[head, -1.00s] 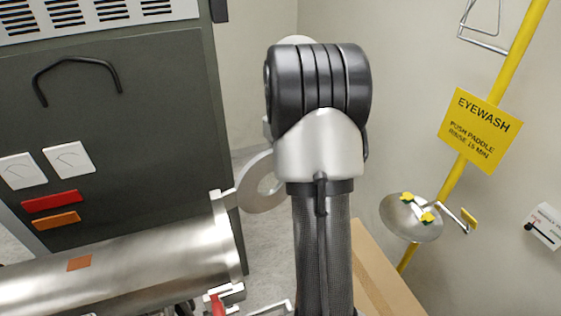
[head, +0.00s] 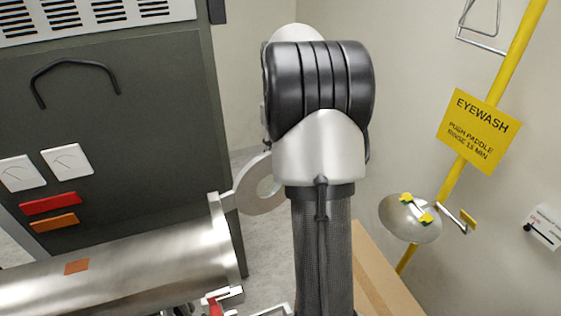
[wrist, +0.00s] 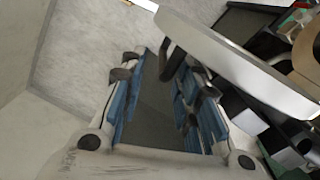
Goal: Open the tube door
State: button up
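The metal tube (head: 130,265) lies across the lower left of the head view, with a flange (head: 227,235) at its right end. A round metal door with a window (head: 245,192) stands out from the flange at an angle, partly behind my arm. In the wrist view a pale plate edge (wrist: 235,60), probably the door's, crosses the upper right. A dark curved handle (wrist: 170,62) hangs from it near my fingertips. My gripper (wrist: 160,72) has blue-padded fingers spread apart, with the handle near the right finger; contact is unclear. The head view hides my gripper behind my arm.
A dark cabinet (head: 120,130) stands behind the tube. A red clamp or lever part (head: 215,306) sits below the flange. At the right are an eyewash bowl (head: 410,217) and yellow pole (head: 450,190) by the wall. A cardboard-coloured box (head: 375,275) stands behind my arm.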

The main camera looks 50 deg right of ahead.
notch_tip(320, 180, up, 7)
jog(key=shift+r, duration=0.1)
jog(key=shift+s+a+r, duration=0.15)
jog(key=shift+a+r, duration=0.1)
jog(key=shift+r, duration=0.15)
jog(key=shift+d+f, duration=0.1)
jog(key=shift+d, duration=0.1)
jog(key=shift+a, duration=0.15)
